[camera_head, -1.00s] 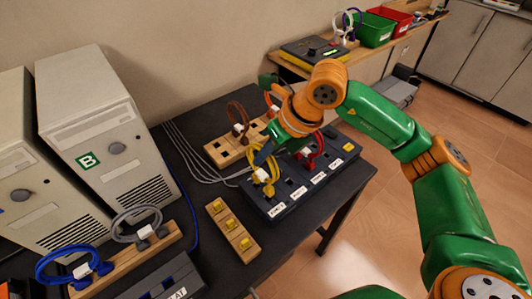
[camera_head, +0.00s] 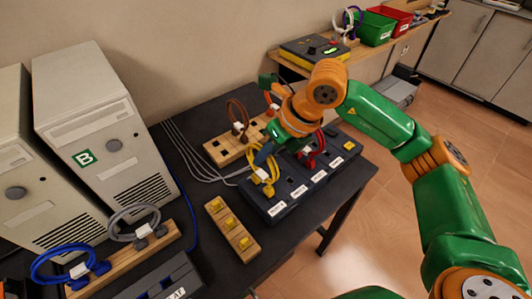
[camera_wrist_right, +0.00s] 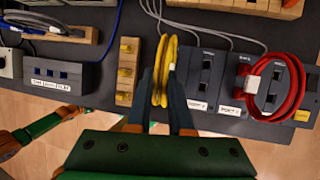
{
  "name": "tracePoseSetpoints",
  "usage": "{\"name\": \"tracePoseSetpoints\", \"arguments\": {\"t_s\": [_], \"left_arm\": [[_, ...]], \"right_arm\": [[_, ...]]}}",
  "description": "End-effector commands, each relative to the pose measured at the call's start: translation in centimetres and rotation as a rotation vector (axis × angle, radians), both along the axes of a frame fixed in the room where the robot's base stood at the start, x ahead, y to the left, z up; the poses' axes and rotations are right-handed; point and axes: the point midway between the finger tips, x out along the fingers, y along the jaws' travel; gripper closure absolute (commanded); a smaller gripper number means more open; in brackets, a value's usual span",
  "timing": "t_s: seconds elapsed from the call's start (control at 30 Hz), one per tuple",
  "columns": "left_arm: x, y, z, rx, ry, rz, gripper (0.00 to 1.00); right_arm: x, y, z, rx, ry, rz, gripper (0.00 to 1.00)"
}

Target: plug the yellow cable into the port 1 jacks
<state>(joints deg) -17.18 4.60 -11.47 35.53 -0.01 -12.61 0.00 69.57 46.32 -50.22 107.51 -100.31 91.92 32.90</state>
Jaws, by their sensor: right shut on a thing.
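The yellow cable (camera_head: 275,160) is a loop with a white tag, upright at the leftmost column of the dark port panel (camera_head: 286,211). It also shows in the right wrist view (camera_wrist_right: 171,58), between my fingers. My right gripper (camera_head: 263,157) is shut on it; its fingers show in the wrist view (camera_wrist_right: 162,102). A yellow piece shows low at the leftmost column. Whether the plugs sit in the jacks is hidden. The leftmost white label (camera_head: 277,209) is too small to read surely.
A red cable (camera_head: 312,150) loops over the panel to the right. A wooden block with yellow pieces (camera_head: 232,230) lies just left of the panel. A wooden rack with a brown cable (camera_head: 237,115) stands behind. Blue (camera_head: 62,262) and grey cables sit front left, beside computer towers.

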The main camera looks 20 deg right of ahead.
Motion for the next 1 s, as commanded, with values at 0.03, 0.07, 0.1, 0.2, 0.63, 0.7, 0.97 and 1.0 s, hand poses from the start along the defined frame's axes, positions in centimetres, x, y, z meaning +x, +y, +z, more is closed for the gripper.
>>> {"name": "tracePoseSetpoints", "arguments": {"t_s": [0.03,0.07,0.1,0.2,0.63,0.7,0.97,1.0], "left_arm": [[0.00,-0.01,-0.16,0.000,0.000,0.000,0.06],[0.00,-0.01,-0.21,0.000,0.000,0.000,0.06],[0.00,-0.01,-0.27,0.000,0.000,0.000,0.06],[-0.01,-0.01,-0.41,0.000,0.000,0.000,0.06],[0.00,-0.02,-0.45,0.000,0.000,0.000,0.06],[0.00,-0.02,-0.46,0.000,0.000,0.001,0.06],[-0.01,-0.04,-0.80,-0.001,0.000,0.001,0.06],[-0.01,-0.03,-0.87,-0.001,0.000,0.000,0.06]], "right_arm": [[0.01,0.01,-0.13,0.000,0.000,0.000,1.00],[0.02,0.01,-0.17,0.000,0.000,0.000,1.00],[0.01,0.01,-0.22,0.000,-0.001,0.000,1.00],[0.01,0.01,-0.34,0.000,0.000,0.000,1.00],[0.02,0.02,-0.36,0.000,-0.001,0.000,1.00],[0.02,0.02,-0.36,0.000,-0.001,0.000,1.00],[0.02,0.01,-0.64,0.000,-0.001,0.000,1.00],[0.02,0.01,-0.70,0.000,-0.001,0.000,1.00]]}}
